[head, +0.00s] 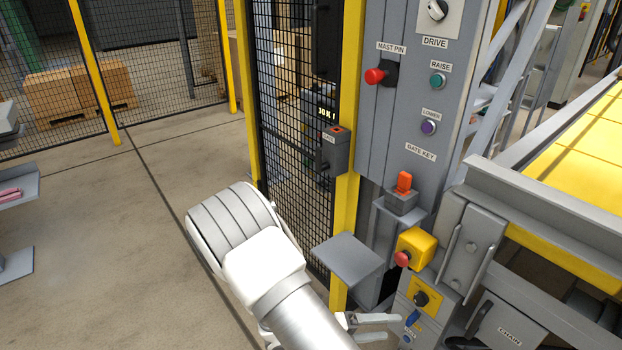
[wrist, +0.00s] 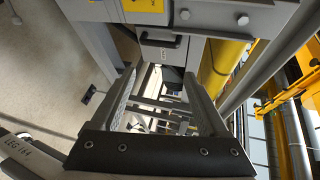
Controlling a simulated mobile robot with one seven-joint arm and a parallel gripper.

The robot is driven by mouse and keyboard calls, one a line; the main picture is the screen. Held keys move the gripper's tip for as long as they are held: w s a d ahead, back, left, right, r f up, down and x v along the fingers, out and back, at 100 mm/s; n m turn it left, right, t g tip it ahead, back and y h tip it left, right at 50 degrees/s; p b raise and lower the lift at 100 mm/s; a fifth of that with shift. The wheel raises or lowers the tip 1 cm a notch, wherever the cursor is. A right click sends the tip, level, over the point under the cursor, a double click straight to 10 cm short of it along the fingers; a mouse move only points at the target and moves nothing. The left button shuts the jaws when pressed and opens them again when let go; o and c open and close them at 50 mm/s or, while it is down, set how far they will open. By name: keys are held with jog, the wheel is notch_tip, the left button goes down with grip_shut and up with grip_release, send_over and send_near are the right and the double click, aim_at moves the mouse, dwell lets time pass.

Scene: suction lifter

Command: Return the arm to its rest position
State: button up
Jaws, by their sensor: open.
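My arm (head: 300,300) reaches in from the bottom of the head view, its white links bent in front of the grey control column. My gripper (head: 372,327) shows low in that view, near a yellow plate with a dark knob (head: 421,298) and a blue part (head: 412,317). In the wrist view my gripper (wrist: 160,80) has its two fingers spread wide, with no object between them. A grey box with a dark handle (wrist: 160,40) shows beyond the fingertips. Whether a finger touches anything cannot be told.
The control column (head: 400,130) carries a red MAST PIN knob (head: 374,76) and several buttons. A grey shelf (head: 349,262) and yellow box with red button (head: 415,247) stand close to the arm. A mesh fence (head: 290,110) rises behind. Open floor (head: 110,230) lies left.

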jog(key=s+r+n+y+p, duration=0.4)
jog(key=r+n, duration=0.7)
jog(key=r, duration=0.3)
jog(key=s+a+r+n+t+y+p, duration=0.1)
jog(key=s+r+n+y+p, duration=0.3)
jog(key=r+n, duration=0.7)
jog(key=s+r+n+t+y+p, duration=0.1)
jog(key=s+r+n+y+p, duration=0.3)
jog(key=r+n, duration=0.8)
notch_tip(320, 180, up, 6)
jog(key=y+p, duration=0.1)
jog(key=y, duration=0.1)
jog(key=shift+s+a+r+y, duration=0.25)
jog(key=shift+s+y, duration=0.05)
jog(key=shift+f, duration=0.1)
jog(key=c, duration=0.4)
jog(key=shift+d, duration=0.1)
jog(key=shift+c, duration=0.2)
